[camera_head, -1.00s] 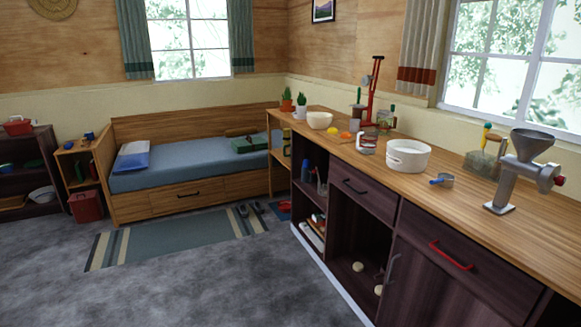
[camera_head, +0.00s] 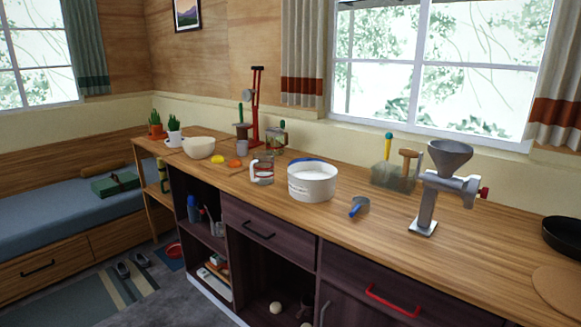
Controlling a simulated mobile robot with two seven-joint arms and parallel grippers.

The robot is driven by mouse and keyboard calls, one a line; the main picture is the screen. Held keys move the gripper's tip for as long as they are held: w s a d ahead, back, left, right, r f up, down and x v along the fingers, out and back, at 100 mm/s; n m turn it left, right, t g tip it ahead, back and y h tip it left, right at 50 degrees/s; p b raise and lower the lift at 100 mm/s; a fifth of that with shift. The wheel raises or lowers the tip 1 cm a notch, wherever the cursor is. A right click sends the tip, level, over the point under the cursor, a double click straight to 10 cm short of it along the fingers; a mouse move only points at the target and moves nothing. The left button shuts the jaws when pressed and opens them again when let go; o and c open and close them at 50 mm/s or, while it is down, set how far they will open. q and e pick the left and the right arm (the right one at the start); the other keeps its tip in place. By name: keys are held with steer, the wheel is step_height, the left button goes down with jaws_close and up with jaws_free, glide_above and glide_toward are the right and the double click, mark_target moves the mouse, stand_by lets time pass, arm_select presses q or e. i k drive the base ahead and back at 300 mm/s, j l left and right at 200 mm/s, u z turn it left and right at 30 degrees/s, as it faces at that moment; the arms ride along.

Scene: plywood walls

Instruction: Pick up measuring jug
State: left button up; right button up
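A small clear measuring jug (camera_head: 262,173) with red markings and a pale handle stands upright on the wooden counter (camera_head: 385,221). It is just left of a large white pot (camera_head: 311,183) and near the counter's front edge. Neither of my grippers shows in the head view.
A blue-handled scoop (camera_head: 359,207) lies right of the pot, with a metal grinder (camera_head: 437,190) further right. A cream bowl (camera_head: 199,147), yellow and orange items and a red press (camera_head: 256,107) stand left and behind. A black pan (camera_head: 566,236) is at the right edge.

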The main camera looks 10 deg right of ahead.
mark_target(263, 163)
steer(key=i+j+z, duration=0.2)
steer(key=z, duration=0.25)
steer(key=i+j+z, duration=0.4)
